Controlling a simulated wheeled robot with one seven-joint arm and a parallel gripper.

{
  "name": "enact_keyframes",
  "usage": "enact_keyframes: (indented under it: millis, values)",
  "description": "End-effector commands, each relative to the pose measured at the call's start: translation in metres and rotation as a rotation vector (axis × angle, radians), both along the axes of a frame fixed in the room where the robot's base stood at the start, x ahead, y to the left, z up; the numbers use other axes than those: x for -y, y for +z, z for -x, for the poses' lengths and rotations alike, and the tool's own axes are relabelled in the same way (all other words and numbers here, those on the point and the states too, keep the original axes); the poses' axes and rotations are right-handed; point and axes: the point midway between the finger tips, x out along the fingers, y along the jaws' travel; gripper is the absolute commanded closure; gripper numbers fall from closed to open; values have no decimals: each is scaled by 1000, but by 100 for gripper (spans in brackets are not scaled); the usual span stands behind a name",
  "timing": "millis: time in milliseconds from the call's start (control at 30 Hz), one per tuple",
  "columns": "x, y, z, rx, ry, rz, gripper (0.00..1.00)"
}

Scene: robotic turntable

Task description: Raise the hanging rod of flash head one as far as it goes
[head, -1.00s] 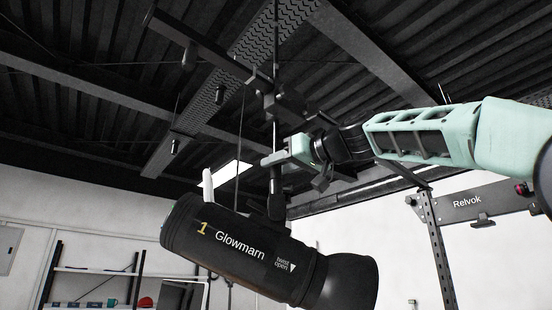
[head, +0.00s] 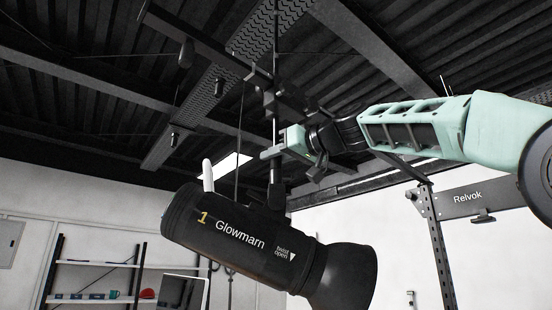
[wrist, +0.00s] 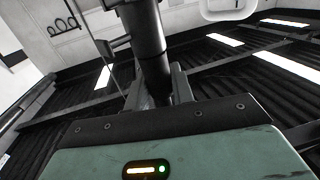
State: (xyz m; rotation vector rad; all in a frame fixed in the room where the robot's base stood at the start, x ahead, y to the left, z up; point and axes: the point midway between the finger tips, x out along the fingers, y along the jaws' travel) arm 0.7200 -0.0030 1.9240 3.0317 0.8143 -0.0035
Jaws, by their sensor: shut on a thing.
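Flash head one (head: 240,236), a black cylinder marked "1 Glowmarn", hangs tilted in the head view, its flared end (head: 345,276) at lower right. Its thin hanging rod (head: 275,126) runs up from a thicker black stem (head: 276,190) toward the dark ceiling hardware. My gripper (head: 270,153) is level with the rod's lower part, just above the stem, and is shut on the rod. In the wrist view the black rod (wrist: 145,35) passes between my gripper's fingers (wrist: 160,90). The exact contact is partly hidden by the gripper body.
Dark ceiling rails and a bracket (head: 285,95) are close above my gripper. A thin cable (head: 238,140) hangs to the left of the rod. A post with a "Relvok" sign (head: 467,197) stands at right, and a shelf (head: 90,263) stands at far left.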

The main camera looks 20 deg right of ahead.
Motion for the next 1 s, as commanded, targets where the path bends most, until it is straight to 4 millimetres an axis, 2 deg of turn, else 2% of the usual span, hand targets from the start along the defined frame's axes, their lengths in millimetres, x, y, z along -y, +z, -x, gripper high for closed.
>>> enact_keyframes:
  millis: [33, 133, 467, 500, 533, 867, 1000]
  values:
    - [1, 17, 1, 7, -2, 0, 100]
    - [1, 28, 0, 6, -3, -1, 100]
    - [1, 27, 1, 6, -2, -1, 100]
    - [1, 27, 1, 5, -2, -1, 65]
    - [1, 27, 1, 5, -2, -1, 57]
    - [2, 26, 2, 4, -2, -1, 56]
    - [9, 24, 15, 8, -2, -1, 56]
